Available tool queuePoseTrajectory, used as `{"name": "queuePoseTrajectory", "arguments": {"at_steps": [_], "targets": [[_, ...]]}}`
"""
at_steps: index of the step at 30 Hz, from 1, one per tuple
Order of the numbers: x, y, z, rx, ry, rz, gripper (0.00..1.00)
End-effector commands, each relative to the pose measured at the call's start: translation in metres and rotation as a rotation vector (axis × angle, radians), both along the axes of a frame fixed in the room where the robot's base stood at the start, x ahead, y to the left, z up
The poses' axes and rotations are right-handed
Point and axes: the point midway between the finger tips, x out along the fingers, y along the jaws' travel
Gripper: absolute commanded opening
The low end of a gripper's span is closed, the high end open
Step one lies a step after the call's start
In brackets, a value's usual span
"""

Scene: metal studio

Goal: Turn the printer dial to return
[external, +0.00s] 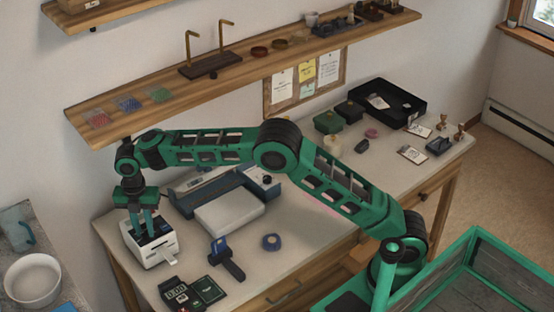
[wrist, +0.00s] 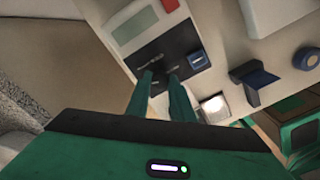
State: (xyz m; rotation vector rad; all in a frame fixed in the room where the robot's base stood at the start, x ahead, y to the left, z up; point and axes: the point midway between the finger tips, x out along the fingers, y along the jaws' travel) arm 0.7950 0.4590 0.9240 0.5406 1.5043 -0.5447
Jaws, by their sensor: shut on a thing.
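The small white printer (external: 151,248) stands at the table's left front corner, with a white slip (external: 171,258) sticking out of its front. In the wrist view the printer (wrist: 118,22) shows a pale green screen, a red patch, a blue part and a black panel (wrist: 183,37) with small lettering. My gripper (external: 147,235) points straight down onto the black panel. In the wrist view my gripper (wrist: 160,74) has its fingers close together at the panel, shut on the dial. The dial is mostly hidden between the fingertips, so its setting cannot be read.
A blue and white machine (external: 228,207) stands to the right of the printer. A blue and black tool (external: 226,257), a blue tape roll (external: 271,242) and a black timer (external: 180,294) lie near the front. A wooden shelf (external: 170,93) runs above.

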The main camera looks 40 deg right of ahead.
Motion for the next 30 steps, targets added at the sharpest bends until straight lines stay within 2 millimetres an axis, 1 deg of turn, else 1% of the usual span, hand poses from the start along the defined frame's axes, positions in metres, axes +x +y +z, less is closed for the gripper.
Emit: {"name": "queuePoseTrajectory", "arguments": {"at_steps": [6, 30], "targets": [[0.0004, 0.0032, 0.0023, 0.008, -0.005, -0.203, 0.00], [0.0026, 0.0042, 0.0040, 0.013, -0.006, -0.964, 0.00]]}}
